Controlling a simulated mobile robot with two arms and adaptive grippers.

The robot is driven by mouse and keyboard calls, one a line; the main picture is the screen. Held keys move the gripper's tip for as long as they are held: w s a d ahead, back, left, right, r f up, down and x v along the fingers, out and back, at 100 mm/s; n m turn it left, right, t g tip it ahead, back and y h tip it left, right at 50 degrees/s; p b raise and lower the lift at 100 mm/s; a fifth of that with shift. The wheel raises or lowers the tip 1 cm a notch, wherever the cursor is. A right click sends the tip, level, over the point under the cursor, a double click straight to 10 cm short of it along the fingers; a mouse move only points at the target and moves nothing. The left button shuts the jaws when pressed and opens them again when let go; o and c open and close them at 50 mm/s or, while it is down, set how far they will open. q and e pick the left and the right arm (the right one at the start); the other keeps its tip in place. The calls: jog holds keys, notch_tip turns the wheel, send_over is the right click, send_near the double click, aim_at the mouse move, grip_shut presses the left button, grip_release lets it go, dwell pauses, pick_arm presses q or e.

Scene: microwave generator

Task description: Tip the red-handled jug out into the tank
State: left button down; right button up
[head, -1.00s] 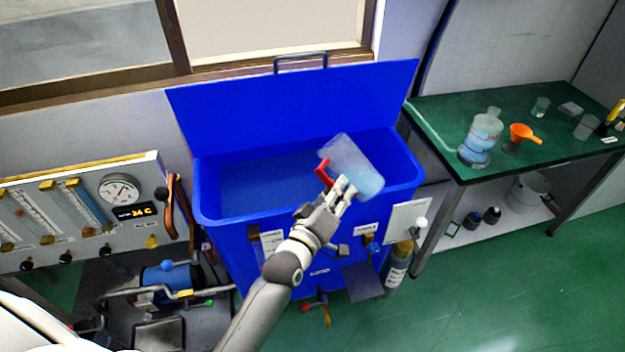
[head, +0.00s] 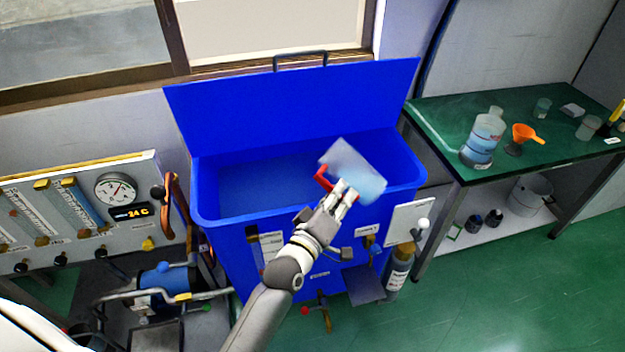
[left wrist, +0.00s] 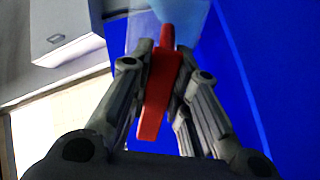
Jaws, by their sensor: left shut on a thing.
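The jug (head: 358,172) is translucent with pale blue liquid in it and a red handle (head: 322,180). It is held tilted over the right part of the open blue tank (head: 225,212). My left gripper (head: 343,195) is shut on the red handle. In the left wrist view the handle (left wrist: 160,95) stands between the two fingers of my left gripper (left wrist: 163,75), with part of the jug (left wrist: 142,28) beyond it. The tank's blue lid (head: 290,105) stands up at the back, and there is bluish liquid inside. My right gripper is not in view.
A green-topped table (head: 440,120) at the right holds a large bottle (head: 484,138), an orange funnel (head: 526,133) and small vessels. A gauge panel (head: 75,205) stands left of the tank. A labelled bottle (head: 398,268) stands by the tank's front right.

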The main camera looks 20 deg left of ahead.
aim_at(330, 186)
pick_arm(q)
jog(key=shift+f+n+b, duration=0.4)
jog(key=shift+n+b, duration=0.1)
jog(key=shift+b, duration=0.25)
jog(key=shift+n+b, duration=0.5)
jog(key=shift+n, duration=0.4)
jog(key=shift+w+a+r+n+p, duration=0.15)
jog(key=shift+a+r+n+p, duration=0.6)
jog(key=shift+n+p, duration=0.25)
dwell(0.7)
jog(key=shift+w+a+r+n+p, duration=0.1)
jog(key=shift+a+r+n+p, duration=0.1)
jog(key=shift+r+n+p, duration=0.5)
jog(key=shift+a+r+n+p, duration=0.25)
jog(key=shift+n+p, duration=0.25)
jog(key=shift+p, duration=0.35)
dwell(1.0)
